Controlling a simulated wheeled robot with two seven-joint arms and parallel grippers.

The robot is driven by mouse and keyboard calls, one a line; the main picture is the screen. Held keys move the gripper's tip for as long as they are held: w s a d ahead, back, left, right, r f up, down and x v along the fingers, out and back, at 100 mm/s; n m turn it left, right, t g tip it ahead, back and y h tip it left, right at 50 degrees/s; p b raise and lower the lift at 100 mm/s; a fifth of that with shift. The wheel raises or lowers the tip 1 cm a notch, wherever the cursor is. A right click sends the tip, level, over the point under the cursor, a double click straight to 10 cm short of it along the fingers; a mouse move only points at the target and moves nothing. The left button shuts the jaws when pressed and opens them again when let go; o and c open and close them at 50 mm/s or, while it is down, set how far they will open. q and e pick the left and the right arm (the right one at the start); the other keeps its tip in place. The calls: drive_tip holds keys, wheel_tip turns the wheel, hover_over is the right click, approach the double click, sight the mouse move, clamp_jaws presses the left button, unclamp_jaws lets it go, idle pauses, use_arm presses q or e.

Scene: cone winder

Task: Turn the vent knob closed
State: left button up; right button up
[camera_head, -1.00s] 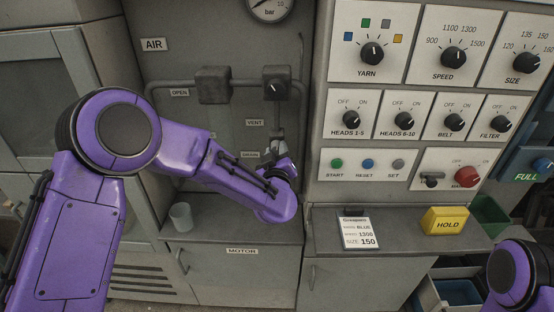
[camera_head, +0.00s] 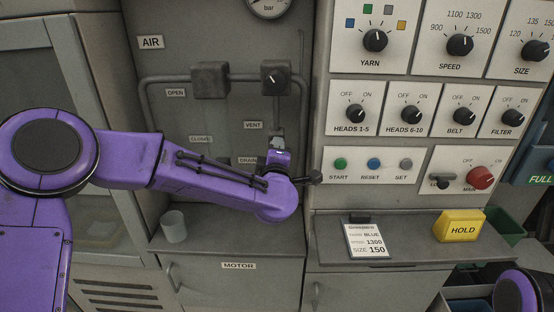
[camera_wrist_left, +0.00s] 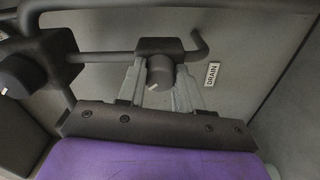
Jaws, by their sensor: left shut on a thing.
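A dark upper knob (camera_head: 275,78) with a white pointer sits on the pipe. A lower dark knob (camera_wrist_left: 160,72) with a white mark is on a block beneath it. My left gripper (camera_head: 278,143) is at this lower knob, and its two pale fingers lie on either side of it in the left wrist view (camera_wrist_left: 160,85), shut on it. The VENT label (camera_head: 253,125) and DRAIN label (camera_head: 247,161) are both left of the gripper; I cannot tell for certain which names the held knob. My right gripper is out of view.
A grey valve block (camera_head: 210,80) is on the pipe at left. The control panel (camera_head: 322,110) stands close right of my left gripper. A cup (camera_head: 174,226) stands on the ledge below my forearm. A yellow HOLD block (camera_head: 459,226) is at right.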

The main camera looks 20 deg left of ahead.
use_arm(q)
drive_tip(key=shift+f+n+b, duration=0.1)
drive_tip(key=shift+n+b, duration=0.25)
drive_tip(key=shift+n, duration=0.25)
drive_tip(key=o, duration=1)
drive_tip(key=shift+o, duration=0.2)
drive_tip(key=b+v, duration=0.3)
drive_tip(key=v, duration=0.7)
drive_tip(key=shift+s, duration=0.3)
